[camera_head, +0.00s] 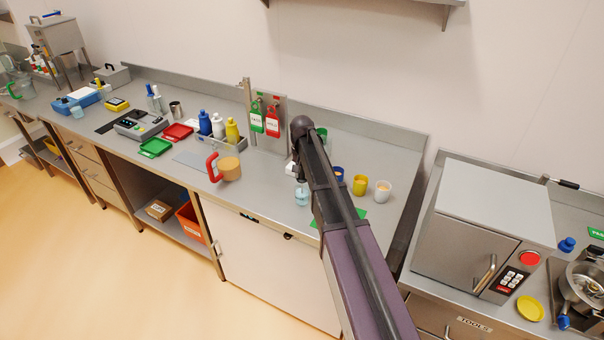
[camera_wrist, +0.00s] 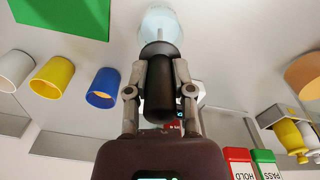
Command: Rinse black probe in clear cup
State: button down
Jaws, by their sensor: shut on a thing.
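My gripper (camera_wrist: 160,72) is shut on the black probe (camera_wrist: 160,95), its fingers on both sides of the body. The clear cup (camera_wrist: 161,22) lies straight beyond the probe's far end in the wrist view. A thin tip seems to show within the cup's outline; how deep it reaches I cannot tell. In the head view the clear cup (camera_head: 302,197) stands on the counter, just left of my arm. My arm hides most of the gripper and the probe there.
Blue (camera_head: 338,173), yellow (camera_head: 360,185) and white (camera_head: 383,190) cups stand right of my arm on the counter (camera_head: 400,160). A green mat (camera_head: 378,217) lies in front of them. An orange-brown mug with a red handle (camera_head: 229,169) stands to the left.

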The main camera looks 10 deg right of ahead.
jog(key=shift+r+p, duration=4.05)
jog(key=shift+r, duration=0.1)
jog(key=shift+f, duration=0.15)
